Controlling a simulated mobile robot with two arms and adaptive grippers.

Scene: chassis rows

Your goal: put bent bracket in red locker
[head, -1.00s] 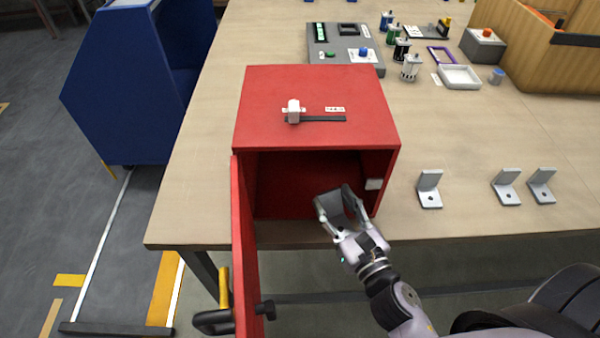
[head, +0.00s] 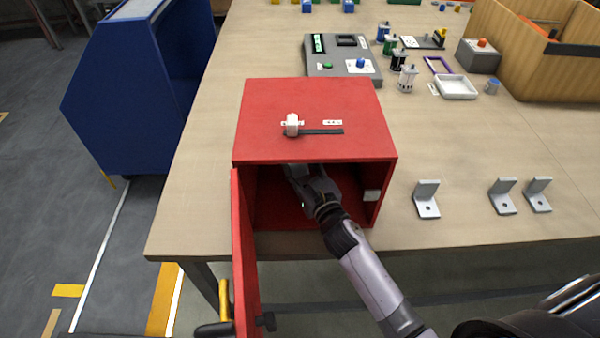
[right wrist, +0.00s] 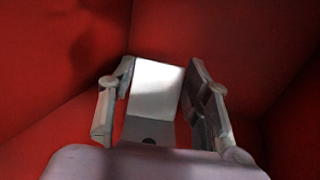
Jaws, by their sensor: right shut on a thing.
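The red locker (head: 315,118) stands on the table with its door (head: 243,255) swung open toward the front left. My right arm reaches through the opening, and its gripper is inside, with the fingertips hidden from the head view by the locker's top. In the right wrist view my right gripper (right wrist: 160,100) is shut on a grey bent bracket (right wrist: 156,92), with red walls all around. Whether the bracket touches the locker floor cannot be told. Three more bent brackets stand on the table to the right of the locker, the nearest one (head: 427,200) apart from the other two (head: 503,197). My left gripper is not in view.
A grey device with buttons (head: 325,68) sits behind the locker. Small motors, a white tray (head: 457,88) and a wooden bin (head: 550,70) are at the back right. A blue cabinet (head: 130,100) stands left of the table. The tabletop right of the brackets is clear.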

